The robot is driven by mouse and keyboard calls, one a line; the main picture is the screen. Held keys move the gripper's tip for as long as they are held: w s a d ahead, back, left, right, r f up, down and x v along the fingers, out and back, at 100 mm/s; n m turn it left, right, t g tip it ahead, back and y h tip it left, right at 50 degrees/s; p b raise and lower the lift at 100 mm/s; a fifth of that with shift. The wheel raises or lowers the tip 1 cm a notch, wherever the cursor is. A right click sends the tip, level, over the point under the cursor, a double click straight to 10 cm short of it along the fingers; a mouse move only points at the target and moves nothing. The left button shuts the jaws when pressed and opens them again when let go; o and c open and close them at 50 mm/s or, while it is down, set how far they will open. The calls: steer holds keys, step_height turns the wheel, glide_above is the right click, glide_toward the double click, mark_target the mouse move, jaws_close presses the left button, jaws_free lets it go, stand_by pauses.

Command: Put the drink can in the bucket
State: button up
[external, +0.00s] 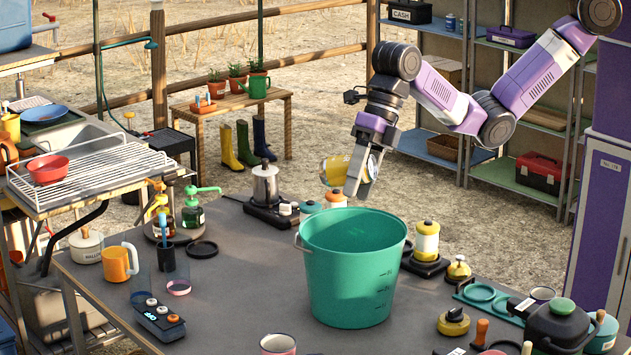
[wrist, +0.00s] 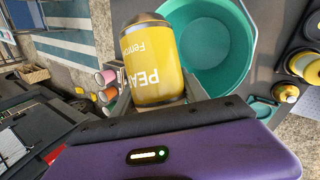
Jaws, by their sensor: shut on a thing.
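The drink can is yellow with white lettering. In the wrist view the drink can (wrist: 152,62) sits between my fingers, with the bucket's opening behind it and to its right. In the external view the can (external: 335,170) is tilted in my gripper (external: 358,180), which is shut on it. The green bucket (external: 350,280) stands upright on the grey table, and its inside (wrist: 215,45) looks empty where it shows. My gripper holds the can above the bucket's far rim in the external picture, apart from the bucket. Part of the can is hidden by a finger.
A yellow-and-white canister (external: 426,242) stands right of the bucket. A moka pot (external: 265,185) stands behind it to the left. A dark pot (external: 557,325) is at front right. The table left of the bucket is partly clear.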

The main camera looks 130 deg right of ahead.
steer(key=n, duration=0.1)
steer(key=s+n, duration=0.1)
steer(key=shift+a+f+n+t, duration=0.25)
steer(key=shift+f+n+t, duration=0.05)
steer(key=shift+f, duration=0.05)
steer(key=shift+s+n+t, duration=0.15)
steer(key=shift+n+t, duration=0.15)
steer(key=shift+n, duration=0.4)
steer(key=shift+f, duration=0.15)
step_height(320, 180, down, 11)
steer(key=b, duration=0.7)
steer(key=shift+b, duration=0.3)
steer(key=o, duration=1.4)
steer(key=shift+r, duration=0.2)
